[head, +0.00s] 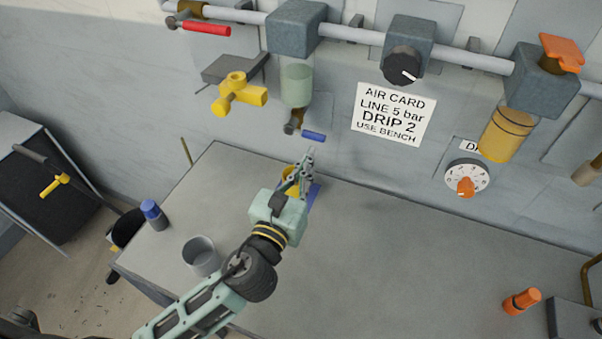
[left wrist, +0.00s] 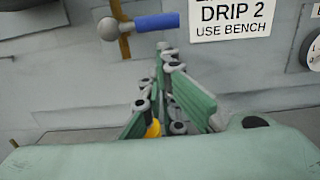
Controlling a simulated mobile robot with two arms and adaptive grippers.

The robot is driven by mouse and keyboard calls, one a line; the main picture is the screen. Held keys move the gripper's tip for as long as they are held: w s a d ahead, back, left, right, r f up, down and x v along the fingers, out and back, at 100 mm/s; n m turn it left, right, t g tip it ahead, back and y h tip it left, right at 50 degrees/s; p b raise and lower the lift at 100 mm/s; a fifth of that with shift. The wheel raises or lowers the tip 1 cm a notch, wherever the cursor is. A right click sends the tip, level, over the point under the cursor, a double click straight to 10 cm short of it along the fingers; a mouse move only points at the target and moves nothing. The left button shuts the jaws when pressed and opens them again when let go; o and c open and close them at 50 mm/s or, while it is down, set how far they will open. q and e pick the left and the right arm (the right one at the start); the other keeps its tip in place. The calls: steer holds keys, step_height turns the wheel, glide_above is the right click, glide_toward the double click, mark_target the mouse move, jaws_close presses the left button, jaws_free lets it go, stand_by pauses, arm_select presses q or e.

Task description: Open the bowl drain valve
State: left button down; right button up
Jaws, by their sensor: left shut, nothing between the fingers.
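The bowl drain valve (head: 292,124) hangs under the pale green filter bowl (head: 297,85). Its blue lever handle (head: 313,136) points sideways to the right, away from the valve body. In the left wrist view the blue handle (left wrist: 156,21) lies about level, with a grey ball end (left wrist: 107,29) at its left. My left gripper (head: 308,157) is shut and empty, just below the blue handle. In the left wrist view its fingertips (left wrist: 163,50) point up toward the handle, with a small gap showing. My right gripper is not in view.
A grey cup (head: 201,256) and a blue-capped bottle (head: 154,214) stand at left. The bench's right middle is clear.

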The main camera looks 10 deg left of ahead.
arm_select(q)
steer(key=shift+r, duration=0.4)
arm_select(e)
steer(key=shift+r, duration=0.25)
arm_select(q)
steer(key=shift+d+r+n, duration=0.1)
steer(key=shift+d+n, duration=0.05)
steer(key=shift+n, duration=0.15)
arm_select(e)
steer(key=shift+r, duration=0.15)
arm_select(q)
steer(key=shift+d+r+n+p, duration=0.1)
steer(key=shift+r+n+p, duration=0.05)
steer(key=shift+n+p, duration=0.15)
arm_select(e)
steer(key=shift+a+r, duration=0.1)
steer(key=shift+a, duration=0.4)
